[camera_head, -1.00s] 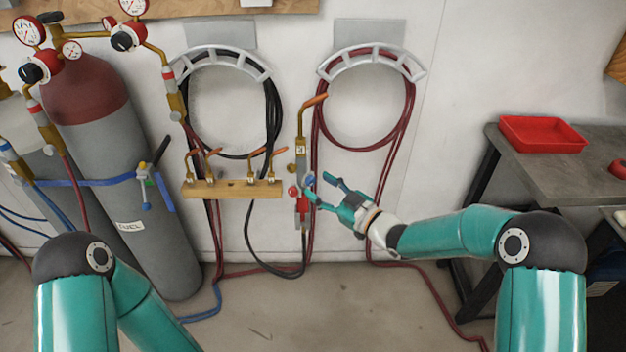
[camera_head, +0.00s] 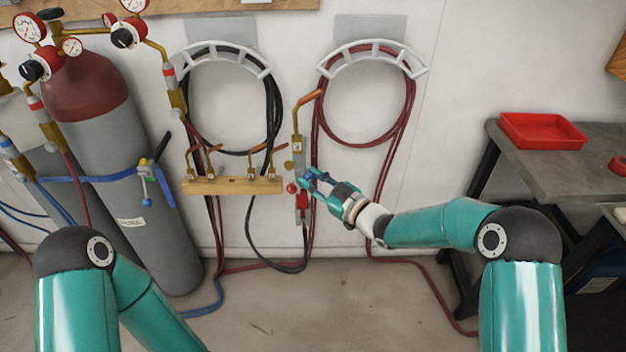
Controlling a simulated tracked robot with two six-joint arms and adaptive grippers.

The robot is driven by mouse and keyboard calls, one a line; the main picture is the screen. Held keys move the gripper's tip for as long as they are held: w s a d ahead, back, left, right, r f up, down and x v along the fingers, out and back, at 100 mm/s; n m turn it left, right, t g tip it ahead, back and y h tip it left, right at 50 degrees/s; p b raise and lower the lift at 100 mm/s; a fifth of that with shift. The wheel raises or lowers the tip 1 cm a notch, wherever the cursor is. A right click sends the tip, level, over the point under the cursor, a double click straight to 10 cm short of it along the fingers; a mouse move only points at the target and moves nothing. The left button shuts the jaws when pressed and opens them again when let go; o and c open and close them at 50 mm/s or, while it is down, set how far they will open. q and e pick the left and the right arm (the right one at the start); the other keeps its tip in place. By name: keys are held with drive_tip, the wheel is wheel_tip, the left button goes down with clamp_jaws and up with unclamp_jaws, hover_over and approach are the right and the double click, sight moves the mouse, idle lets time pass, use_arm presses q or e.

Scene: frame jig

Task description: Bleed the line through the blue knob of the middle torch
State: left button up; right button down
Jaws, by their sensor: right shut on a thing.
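The middle torch (camera_head: 298,150) hangs upright against the wall, with a brass body, a copper tip (camera_head: 305,97) bent to the right and a red part low down. A red knob (camera_head: 292,188) sticks out on its left side. The blue knob is on its right side, mostly hidden by my right gripper (camera_head: 309,180), whose fingers are closed around it. My left arm shows at the lower left, but its gripper is out of view.
A wooden rack (camera_head: 232,187) with several copper tips is left of the torch. Black and dark red hoses loop from two wall hangers (camera_head: 372,47). A strapped gas cylinder (camera_head: 120,160) stands left; a table with a red tray (camera_head: 542,131) stands right.

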drive_tip(key=shift+d+f+m, duration=0.1)
drive_tip(key=shift+d+m, duration=0.2)
drive_tip(key=m+b, duration=0.2)
drive_tip(key=m, duration=0.3)
drive_tip(key=shift+w+m, duration=0.1)
drive_tip(key=shift+m, duration=0.3)
drive_tip(key=m, duration=0.2)
drive_tip(key=shift+m, duration=0.4)
drive_tip(key=m, duration=0.5)
drive_tip(key=shift+d+p, duration=0.1)
drive_tip(key=shift+p, duration=0.3)
drive_tip(key=m+p, duration=0.1)
drive_tip(key=m, duration=0.3)
drive_tip(key=shift+f+m+p, duration=0.2)
drive_tip(key=shift+m+p, duration=0.1)
drive_tip(key=shift+m, duration=1.2)
